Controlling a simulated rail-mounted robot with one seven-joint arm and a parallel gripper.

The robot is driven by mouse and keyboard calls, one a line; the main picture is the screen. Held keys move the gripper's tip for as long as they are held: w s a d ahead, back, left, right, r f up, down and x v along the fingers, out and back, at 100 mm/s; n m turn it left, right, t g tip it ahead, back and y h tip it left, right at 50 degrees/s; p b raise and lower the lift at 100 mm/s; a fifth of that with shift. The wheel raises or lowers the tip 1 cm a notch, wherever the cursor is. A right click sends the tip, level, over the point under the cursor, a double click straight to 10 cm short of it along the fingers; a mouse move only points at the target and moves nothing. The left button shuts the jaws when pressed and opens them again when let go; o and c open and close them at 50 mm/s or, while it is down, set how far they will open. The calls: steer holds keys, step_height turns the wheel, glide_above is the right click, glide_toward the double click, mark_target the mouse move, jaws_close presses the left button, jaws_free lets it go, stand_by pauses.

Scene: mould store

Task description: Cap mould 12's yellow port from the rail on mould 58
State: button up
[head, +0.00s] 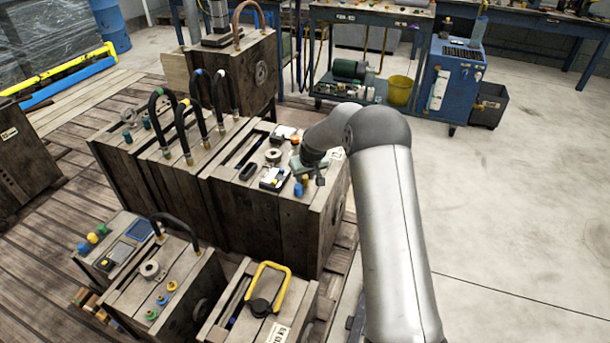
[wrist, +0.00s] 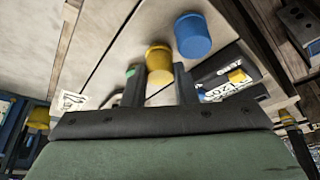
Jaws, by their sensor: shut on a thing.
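In the wrist view my gripper (wrist: 158,85) is shut on a yellow cap (wrist: 158,58), which sits between the fingertips close to a wooden mould top. A blue cap (wrist: 192,36) stands beside it, and a bit of green (wrist: 130,72) shows by the other finger. In the head view my gripper (head: 304,174) is low over the right end of the large mould (head: 275,222), and a blue cap (head: 298,190) shows just in front. Whether the yellow cap touches the wood or is clear of it, I cannot tell. I cannot read the mould numbers for certain.
A small mould (head: 150,290) in front carries blue, yellow and green ports. A mould with a yellow handle (head: 268,283) is at the front. Black hoses (head: 185,125) arch over the left moulds. The right floor is clear.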

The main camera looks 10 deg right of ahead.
steer(key=shift+f, duration=0.2)
steer(key=o, duration=1)
steer(key=shift+r, duration=0.15)
steer(key=p+v, duration=0.1)
steer(key=v, duration=1.6)
steer(key=s+a+r+g+p, duration=0.1)
steer(key=s+r+g+p, duration=0.1)
steer(key=s+r+p, duration=0.85)
steer(key=s+r+m+g+p, duration=0.1)
steer(key=s+r, duration=0.1)
steer(key=s, duration=1.3)
steer(key=s+r+m+g+h+p, duration=0.1)
steer(key=s+r+p, duration=0.1)
steer(key=s, duration=1.3)
steer(key=shift+d+r, duration=0.4)
steer(key=shift+r, duration=0.1)
